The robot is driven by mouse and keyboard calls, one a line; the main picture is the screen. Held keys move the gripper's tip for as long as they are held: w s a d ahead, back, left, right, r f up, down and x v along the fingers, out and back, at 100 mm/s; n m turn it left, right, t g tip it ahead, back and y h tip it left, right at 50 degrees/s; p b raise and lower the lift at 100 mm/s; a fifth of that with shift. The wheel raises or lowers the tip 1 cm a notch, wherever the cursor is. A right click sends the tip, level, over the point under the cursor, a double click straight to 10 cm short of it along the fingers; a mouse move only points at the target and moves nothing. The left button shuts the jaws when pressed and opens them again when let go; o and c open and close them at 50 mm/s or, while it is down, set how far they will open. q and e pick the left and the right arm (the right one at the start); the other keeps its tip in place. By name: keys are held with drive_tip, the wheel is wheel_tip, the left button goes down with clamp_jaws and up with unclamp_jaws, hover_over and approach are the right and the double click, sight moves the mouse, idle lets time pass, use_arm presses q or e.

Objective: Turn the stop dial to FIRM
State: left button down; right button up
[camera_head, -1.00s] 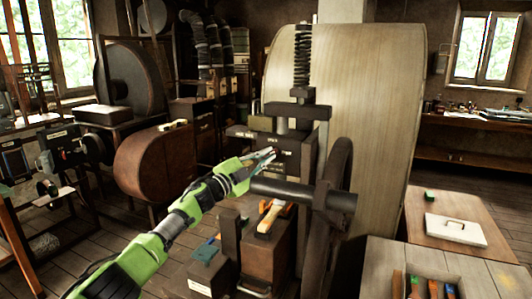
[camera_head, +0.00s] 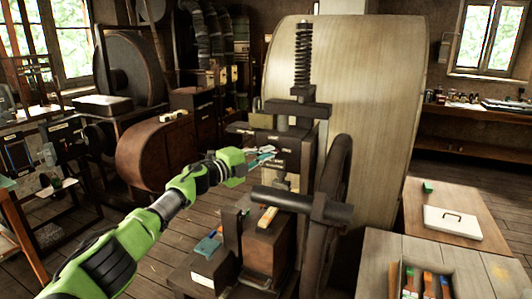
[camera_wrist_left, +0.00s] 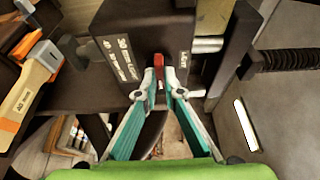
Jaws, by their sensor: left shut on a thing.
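The dark press (camera_head: 308,112) has a spring on top and a large dark handwheel (camera_head: 335,190) at its right. The stop dial is on the press's dark block (camera_head: 285,142); its red pointer (camera_wrist_left: 158,66) shows in the left wrist view. White labels (camera_wrist_left: 122,58) lie left of the pointer and another label (camera_wrist_left: 184,60) lies close to its right; I cannot read them surely. My left gripper (camera_head: 268,152) is at the front of the block. In the left wrist view its teal fingers (camera_wrist_left: 158,82) are shut on the red pointer.
A thick dark bar (camera_head: 300,202) crosses the press below my left gripper. A wooden block with an orange end (camera_head: 267,217) sits on the lower press.

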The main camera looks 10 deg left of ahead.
use_arm(q)
drive_tip(key=shift+f, duration=0.1)
drive_tip(key=c, duration=2.2)
unclamp_jaws()
drive_tip(key=shift+o, duration=0.2)
drive_tip(key=v, duration=1.2)
drive_tip(key=shift+d, duration=0.1)
